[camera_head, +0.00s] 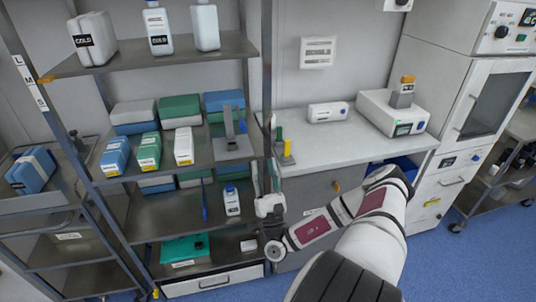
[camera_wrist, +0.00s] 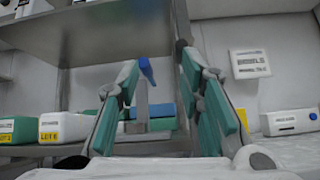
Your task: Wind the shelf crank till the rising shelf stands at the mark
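A letter strip with L, M and S (camera_head: 29,80) is on the left post of the shelving rack. The top shelf (camera_head: 135,57) has a small yellow tab at its front left corner, beside the strip near the M. My gripper (camera_head: 266,178) is at the rack's right side, low by the counter front. In the wrist view my gripper (camera_wrist: 165,85) has its green-padded fingers wide apart, with nothing held. A grey upright with a blue tip (camera_wrist: 147,72) shows between them, farther off. I cannot pick out the crank for sure. A yellow and green upright piece (camera_head: 287,150) stands near the rack's right post.
White bottles (camera_head: 158,28) stand on the top shelf. Boxes (camera_head: 149,150) and a grey stand (camera_head: 232,148) are on the shelf below. The counter (camera_head: 350,158) holds a white device (camera_head: 328,112) and a larger machine (camera_head: 392,115). Blue floor is clear at lower right.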

